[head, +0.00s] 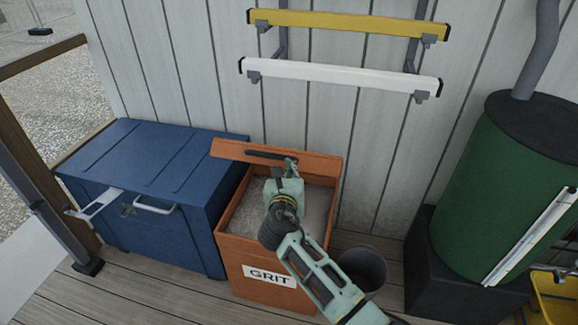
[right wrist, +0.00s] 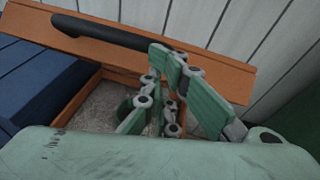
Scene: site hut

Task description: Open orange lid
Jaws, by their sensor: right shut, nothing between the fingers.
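The orange lid (head: 319,167) is raised at the back of the orange grit bin (head: 230,255), and the bin is open. Pale grit (head: 312,208) shows inside. A dark bar handle (head: 262,155) runs along the lid; it also shows in the right wrist view (right wrist: 100,31), where the lid (right wrist: 225,78) spans the top. My right gripper (head: 291,162) reaches over the bin from the front. It is shut and empty, with its fingertips (right wrist: 170,50) by the handle's right end; whether they touch the lid I cannot tell. My left gripper is not in view.
A blue chest (head: 150,160) stands close against the bin's left side. A dark bucket (head: 364,268) stands at its right. A green barrel (head: 490,190) on a black base is further right. The plank wall behind carries yellow (head: 345,24) and white (head: 340,76) bars.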

